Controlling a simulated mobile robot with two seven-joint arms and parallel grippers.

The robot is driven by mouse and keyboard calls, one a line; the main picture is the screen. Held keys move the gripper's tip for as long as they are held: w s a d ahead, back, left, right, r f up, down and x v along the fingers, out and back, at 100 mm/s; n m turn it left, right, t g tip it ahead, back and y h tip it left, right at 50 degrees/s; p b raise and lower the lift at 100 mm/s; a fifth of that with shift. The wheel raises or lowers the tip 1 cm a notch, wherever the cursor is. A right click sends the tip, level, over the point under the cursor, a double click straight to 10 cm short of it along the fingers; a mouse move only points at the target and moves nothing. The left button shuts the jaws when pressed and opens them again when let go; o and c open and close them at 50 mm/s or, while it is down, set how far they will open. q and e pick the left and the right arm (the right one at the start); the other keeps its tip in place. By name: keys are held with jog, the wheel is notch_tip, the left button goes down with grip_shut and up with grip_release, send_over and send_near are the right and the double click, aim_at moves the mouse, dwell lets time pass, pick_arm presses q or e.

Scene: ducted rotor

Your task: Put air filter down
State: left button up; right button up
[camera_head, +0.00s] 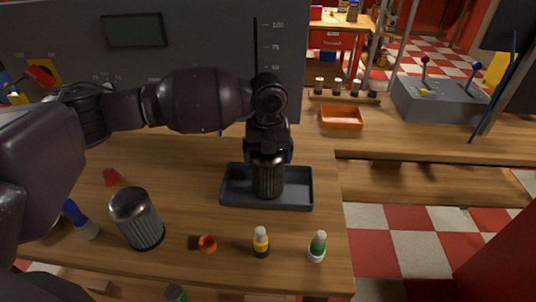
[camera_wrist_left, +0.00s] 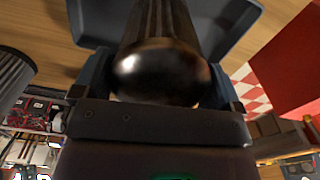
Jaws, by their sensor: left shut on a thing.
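My left gripper (camera_head: 268,150) points down and is shut on the air filter (camera_head: 267,180), a dark ribbed cylinder with a rounded metallic top. The filter is upright over the dark grey tray (camera_head: 300,196) on the wooden table. Whether its base touches the tray floor I cannot tell. In the left wrist view the filter's shiny top (camera_wrist_left: 160,72) sits between the two fingers (camera_wrist_left: 160,85), with the tray's rim (camera_wrist_left: 240,15) behind it. My right gripper is not in view.
A second, larger ribbed cylinder (camera_head: 138,220) stands at the left front. An orange bin (camera_head: 342,117) and a grey joystick box (camera_head: 440,98) are at the back right.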

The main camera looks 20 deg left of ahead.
pick_arm(q)
jog(key=shift+r, duration=0.15)
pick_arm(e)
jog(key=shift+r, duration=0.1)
pick_arm(q)
jog(key=o, duration=0.6)
notch_tip(320, 180, up, 11)
jog(key=shift+f+p, duration=0.15)
jog(key=shift+p, duration=0.55)
jog(key=shift+r, duration=0.65)
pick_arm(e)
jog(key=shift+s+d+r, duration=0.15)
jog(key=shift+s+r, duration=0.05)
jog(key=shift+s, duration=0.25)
